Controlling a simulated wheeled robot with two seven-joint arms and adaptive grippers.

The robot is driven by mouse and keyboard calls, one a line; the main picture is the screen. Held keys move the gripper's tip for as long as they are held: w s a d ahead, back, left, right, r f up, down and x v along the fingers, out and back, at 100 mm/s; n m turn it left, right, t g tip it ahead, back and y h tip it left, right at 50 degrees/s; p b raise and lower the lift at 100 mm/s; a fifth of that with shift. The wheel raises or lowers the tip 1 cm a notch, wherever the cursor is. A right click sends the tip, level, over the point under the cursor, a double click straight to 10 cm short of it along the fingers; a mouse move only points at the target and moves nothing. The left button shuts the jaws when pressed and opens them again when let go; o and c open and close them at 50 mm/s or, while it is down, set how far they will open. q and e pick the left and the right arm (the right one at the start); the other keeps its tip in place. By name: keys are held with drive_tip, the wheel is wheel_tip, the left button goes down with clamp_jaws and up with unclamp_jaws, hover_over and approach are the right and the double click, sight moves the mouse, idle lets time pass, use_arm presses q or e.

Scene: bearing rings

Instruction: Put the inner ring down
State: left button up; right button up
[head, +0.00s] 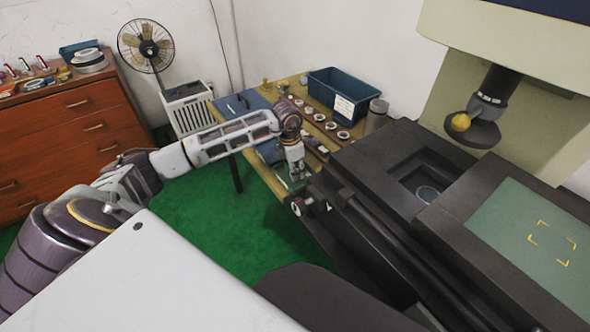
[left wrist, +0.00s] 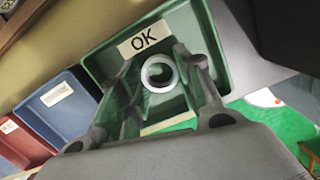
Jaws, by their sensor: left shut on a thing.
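The inner ring (left wrist: 159,73) is a pale metal ring between the fingertips of my left gripper (left wrist: 160,76) in the left wrist view. The gripper is shut on it, above a green bin (left wrist: 214,50) with an "OK" label (left wrist: 143,39). How far the ring is from the bin floor I cannot tell. In the head view my left gripper (head: 297,176) points down by the near edge of the wooden table, and the ring cannot be made out there. My right gripper is not in view.
A blue bin (left wrist: 62,103) and a red bin (left wrist: 22,138) stand beside the green one. On the wooden table (head: 262,167) are a dark teal crate (head: 338,92) and several rings (head: 331,126). A large dark machine (head: 400,210) stands close to the right.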

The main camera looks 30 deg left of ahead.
use_arm(q)
drive_tip(key=shift+f, duration=0.1)
drive_tip(key=o, duration=0.8)
drive_tip(key=shift+c, duration=0.2)
drive_tip(key=o, duration=0.3)
drive_tip(key=shift+o, duration=0.2)
